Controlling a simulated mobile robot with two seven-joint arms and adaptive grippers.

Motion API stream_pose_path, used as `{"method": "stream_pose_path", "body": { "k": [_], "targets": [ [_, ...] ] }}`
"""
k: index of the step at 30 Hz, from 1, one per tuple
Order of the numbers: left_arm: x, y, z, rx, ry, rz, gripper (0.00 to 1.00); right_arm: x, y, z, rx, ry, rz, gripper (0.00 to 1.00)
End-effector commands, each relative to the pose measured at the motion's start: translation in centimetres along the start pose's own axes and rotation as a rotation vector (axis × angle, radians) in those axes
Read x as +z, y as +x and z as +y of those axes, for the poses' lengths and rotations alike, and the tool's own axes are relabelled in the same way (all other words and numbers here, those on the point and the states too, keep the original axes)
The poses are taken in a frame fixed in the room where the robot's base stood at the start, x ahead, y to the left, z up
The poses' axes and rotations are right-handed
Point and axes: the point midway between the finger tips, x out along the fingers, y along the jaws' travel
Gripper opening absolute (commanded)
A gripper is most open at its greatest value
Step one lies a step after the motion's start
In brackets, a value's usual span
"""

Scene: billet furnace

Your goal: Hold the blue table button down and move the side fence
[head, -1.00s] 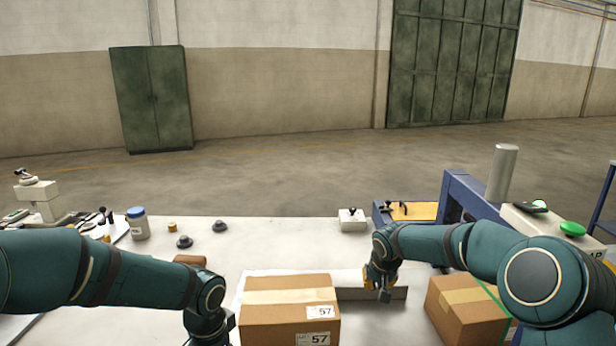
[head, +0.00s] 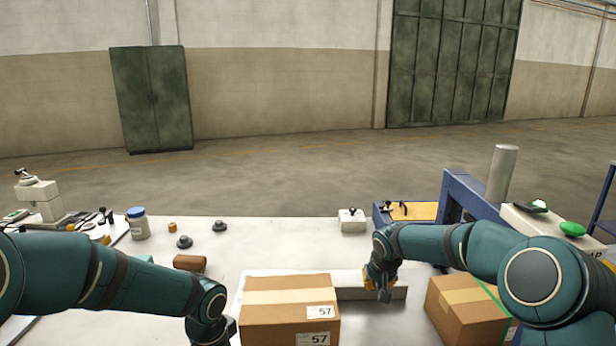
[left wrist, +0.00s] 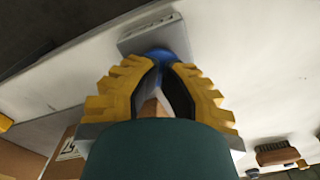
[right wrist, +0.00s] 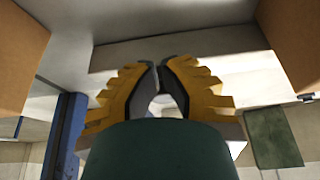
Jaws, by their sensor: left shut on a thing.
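The blue table button (left wrist: 160,55) sits on a pale grey block in the left wrist view. My left gripper (left wrist: 164,68) is closed at the button, its fingertips against the blue part. In the head view the left hand is at the bottom, left of a carton, and the button is hidden. The side fence (head: 385,293) is a low grey metal strip behind the carton. My right gripper (head: 382,292) is at its right part, pointing down. In the right wrist view the right fingertips (right wrist: 159,66) are together against the pale fence (right wrist: 235,80).
A carton marked 57 (head: 290,312) stands in front of the fence. Another carton (head: 465,310) stands to the right, below my right arm.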

Motion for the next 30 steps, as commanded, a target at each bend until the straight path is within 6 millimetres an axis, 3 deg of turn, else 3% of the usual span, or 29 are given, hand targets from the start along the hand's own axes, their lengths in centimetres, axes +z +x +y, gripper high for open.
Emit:
{"method": "stream_pose_path", "body": {
  "k": [11,30],
  "targets": [
    [0.0,0.5,0.0,0.001,0.0,-0.001,0.0,-0.1,0.1,0.0,0.0,0.0,0.0,0.0],
    [0.1,0.5,0.1,0.001,0.0,-0.002,0.0,-1.9,0.8,0.0,0.0,0.001,0.001,0.0]
  ]
}}
